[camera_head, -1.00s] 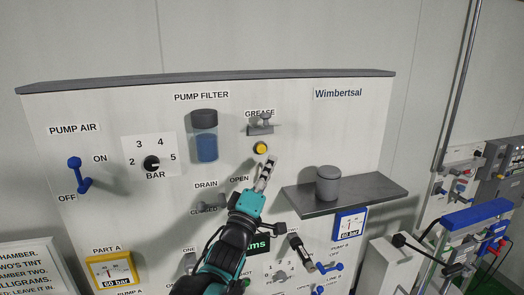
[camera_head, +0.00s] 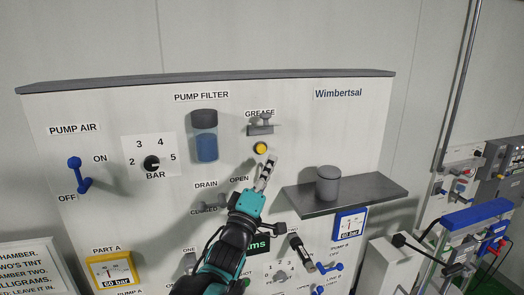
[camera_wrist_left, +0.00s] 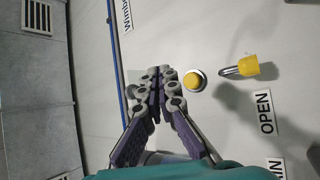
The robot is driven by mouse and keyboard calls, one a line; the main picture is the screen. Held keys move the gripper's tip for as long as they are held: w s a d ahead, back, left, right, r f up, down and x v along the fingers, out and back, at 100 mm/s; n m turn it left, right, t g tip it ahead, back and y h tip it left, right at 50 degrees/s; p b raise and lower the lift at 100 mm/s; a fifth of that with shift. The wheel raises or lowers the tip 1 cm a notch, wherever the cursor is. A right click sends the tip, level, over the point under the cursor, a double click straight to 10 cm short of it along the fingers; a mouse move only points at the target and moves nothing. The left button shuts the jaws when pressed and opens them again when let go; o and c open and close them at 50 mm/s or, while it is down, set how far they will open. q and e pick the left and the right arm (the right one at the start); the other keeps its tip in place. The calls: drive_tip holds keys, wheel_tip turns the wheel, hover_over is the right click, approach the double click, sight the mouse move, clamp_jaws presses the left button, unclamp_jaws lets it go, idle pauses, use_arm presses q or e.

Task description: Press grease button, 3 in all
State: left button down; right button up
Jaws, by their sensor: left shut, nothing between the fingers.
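In the left wrist view the yellow button (camera_wrist_left: 195,79) sits just right of the fingertips. My left gripper (camera_head: 267,163) is shut and empty, its tips just below and slightly right of the button in the head view. I cannot tell whether the tips touch the panel. In the left wrist view my left gripper (camera_wrist_left: 165,78) shows its fingers together. My right gripper is not in view.
A grey shelf (camera_head: 365,194) with a grey pot (camera_head: 328,184) juts out right of my gripper. The blue pump filter (camera_head: 206,143) hangs to the left. A drain lever sits below it, partly behind my arm.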

sight(261, 149)
use_arm(q)
drive_tip(key=s+m, duration=0.1)
drive_tip(key=m, duration=0.4)
drive_tip(key=s+m, duration=0.1)
drive_tip(key=m, duration=0.5)
drive_tip(key=s+d+m, duration=0.1)
drive_tip(key=m, duration=0.4)
drive_tip(key=shift+s+d+m+t+y+p, duration=0.1)
drive_tip(key=shift+s+m+t+y+p, duration=0.2)
drive_tip(key=shift+s+t+p, duration=0.1)
drive_tip(key=shift+w, duration=0.15)
drive_tip(key=shift+w+a+b, duration=0.25)
drive_tip(key=shift+w+a, duration=0.2)
drive_tip(key=shift+w, duration=0.95)
drive_tip(key=shift+w+a+b, duration=0.25)
drive_tip(key=shift+w+a, duration=0.2)
drive_tip(key=shift+w, duration=0.9)
drive_tip(key=shift+w+a+b, duration=0.25)
drive_tip(key=shift+w+a, duration=0.2)
drive_tip(key=shift+w, duration=0.95)
drive_tip(key=shift+w+a, duration=0.15)
drive_tip(key=shift+w, duration=0.25)
